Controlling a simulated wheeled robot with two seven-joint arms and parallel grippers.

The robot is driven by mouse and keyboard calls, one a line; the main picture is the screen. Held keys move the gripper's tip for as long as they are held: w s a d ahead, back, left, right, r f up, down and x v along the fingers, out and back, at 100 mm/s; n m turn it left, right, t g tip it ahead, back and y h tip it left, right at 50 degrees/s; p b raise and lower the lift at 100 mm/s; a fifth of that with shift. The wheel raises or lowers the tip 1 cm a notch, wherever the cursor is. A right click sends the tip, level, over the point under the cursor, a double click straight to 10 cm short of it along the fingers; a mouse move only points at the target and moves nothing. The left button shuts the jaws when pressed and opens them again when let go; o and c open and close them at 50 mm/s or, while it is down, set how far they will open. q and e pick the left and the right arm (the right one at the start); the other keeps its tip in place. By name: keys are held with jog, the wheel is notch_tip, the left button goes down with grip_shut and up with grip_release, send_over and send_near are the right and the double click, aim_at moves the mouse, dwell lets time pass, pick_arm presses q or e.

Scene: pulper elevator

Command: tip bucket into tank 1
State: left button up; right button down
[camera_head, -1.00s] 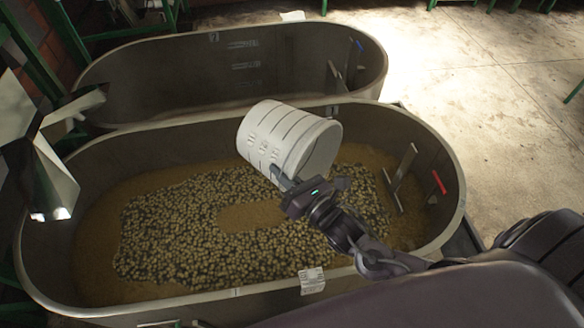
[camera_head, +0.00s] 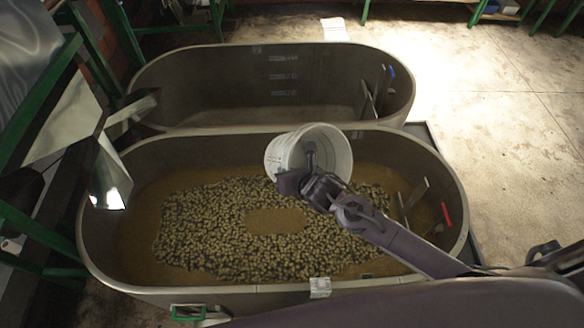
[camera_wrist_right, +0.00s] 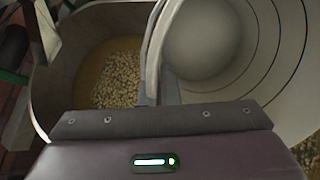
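A white ribbed bucket (camera_head: 335,150) lies tilted on its side over the back right part of the near tank (camera_head: 110,262). Its open mouth faces toward me, and its visible inside looks empty. My right gripper (camera_head: 310,160) is at the bucket's rim. In the right wrist view the gripper fingers (camera_wrist_right: 157,75) are closed on the wall of the bucket (camera_wrist_right: 285,45). The near tank holds brown liquid with a patch of pale beans (camera_head: 200,225). I cannot read which tank is number 1. My left gripper is not in view.
A second oval tank (camera_head: 200,85), with no beans visible, stands directly behind. A metal chute (camera_head: 105,165) overhangs the near tank's left end. A red-handled item (camera_head: 445,214) is on its right wall. Open floor (camera_head: 500,120) lies to the right.

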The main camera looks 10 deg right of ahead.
jog(key=w+f+g+h, duration=0.1)
jog(key=g, duration=0.1)
jog(key=w+a+g+h, duration=0.1)
jog(key=shift+w+f+g, duration=0.2)
jog(key=shift+f+g, duration=0.15)
jog(key=shift+g, duration=0.05)
jog(key=f+g+h, duration=0.1)
jog(key=f+g, duration=0.1)
jog(key=f, duration=0.1)
jog(key=f+g+h, duration=0.1)
jog(key=f+g, duration=0.1)
jog(key=f, duration=0.1)
jog(key=shift+s+f+n+g, duration=0.2)
jog(key=shift+n+g, duration=0.1)
jog(key=shift+n, duration=0.1)
jog(key=shift+f+h, duration=0.1)
jog(key=shift+h, duration=0.2)
jog(key=shift+s, duration=0.1)
